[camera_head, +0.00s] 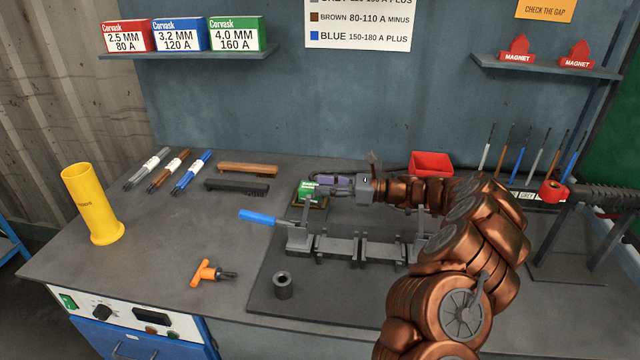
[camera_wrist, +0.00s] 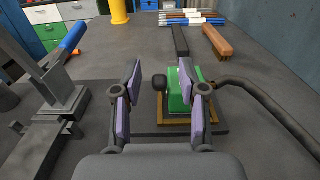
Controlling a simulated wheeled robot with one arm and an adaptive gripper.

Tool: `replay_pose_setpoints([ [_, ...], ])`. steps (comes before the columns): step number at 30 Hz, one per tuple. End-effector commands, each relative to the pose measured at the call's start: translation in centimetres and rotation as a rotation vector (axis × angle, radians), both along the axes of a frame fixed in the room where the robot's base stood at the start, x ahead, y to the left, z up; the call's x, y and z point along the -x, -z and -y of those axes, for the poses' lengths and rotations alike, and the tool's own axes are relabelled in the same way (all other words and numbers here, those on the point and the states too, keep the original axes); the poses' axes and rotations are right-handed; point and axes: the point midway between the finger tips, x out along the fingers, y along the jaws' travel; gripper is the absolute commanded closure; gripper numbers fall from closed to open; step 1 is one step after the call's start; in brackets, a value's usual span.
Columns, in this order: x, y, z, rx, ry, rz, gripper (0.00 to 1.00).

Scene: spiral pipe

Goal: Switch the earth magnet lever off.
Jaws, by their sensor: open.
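The earth magnet is a green block (camera_wrist: 180,92) on a brass-coloured base, with a thick dark cable running off to the right in the wrist view. In the head view its green body (camera_head: 307,189) sits behind the grey fixture, partly covered by my gripper. A black knob (camera_wrist: 160,82), which looks like its lever, sticks out on the block's left side. My gripper (camera_wrist: 161,70) is open, with purple pads. In the wrist view the knob shows between the fingers and the right finger overlaps the green block. Contact cannot be told. In the head view my gripper (camera_head: 328,184) reaches in from the right.
A grey clamp fixture (camera_head: 360,250) with a blue-handled lever (camera_head: 258,217) stands close in front of the magnet. A dark brush (camera_head: 237,186) and brown brush (camera_head: 248,169) lie behind. An orange-handled tool (camera_head: 208,272) lies front left. A red tray (camera_head: 431,163) is behind my arm.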

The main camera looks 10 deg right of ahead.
Motion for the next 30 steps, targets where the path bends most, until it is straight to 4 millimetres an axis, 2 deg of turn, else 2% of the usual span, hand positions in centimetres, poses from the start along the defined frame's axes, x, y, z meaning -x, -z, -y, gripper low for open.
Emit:
replay_pose_setpoints([
  [4, -0.37, -0.06, -1.06, -0.001, -0.002, 0.000, 0.58],
  [14, -0.49, 0.00, -1.32, 0.000, -0.001, 0.000, 0.58],
  [26, -0.48, 0.01, -1.32, 0.000, -0.001, 0.000, 1.00],
  [30, -0.47, 0.01, -1.32, 0.000, -0.001, 0.000, 1.00],
])
